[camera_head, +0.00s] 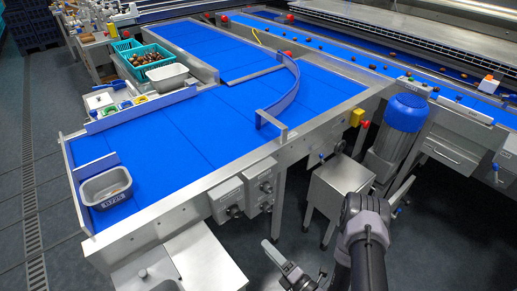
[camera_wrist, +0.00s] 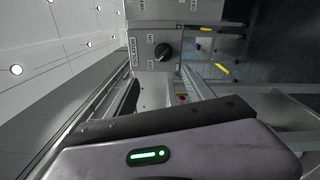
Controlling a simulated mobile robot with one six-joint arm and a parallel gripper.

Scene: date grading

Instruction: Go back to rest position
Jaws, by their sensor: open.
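My gripper (camera_head: 292,265) hangs low at the bottom of the head view, in front of the conveyor frame and over the floor. Its jaws are open, and I see nothing between them. My dark arm comes in at the bottom right. The jaws are hard to make out in the wrist view. A grey tray (camera_head: 106,187) with a small label sits at the left end of the blue belt (camera_head: 165,135), well apart from my gripper.
A steel box stand (camera_head: 340,190) and a blue-topped motor (camera_head: 406,112) stand right of my gripper. Control boxes (camera_head: 262,180) line the conveyor side. A teal crate (camera_head: 146,62) of dates sits at the back left. The wrist view shows a black isolator knob (camera_wrist: 164,52).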

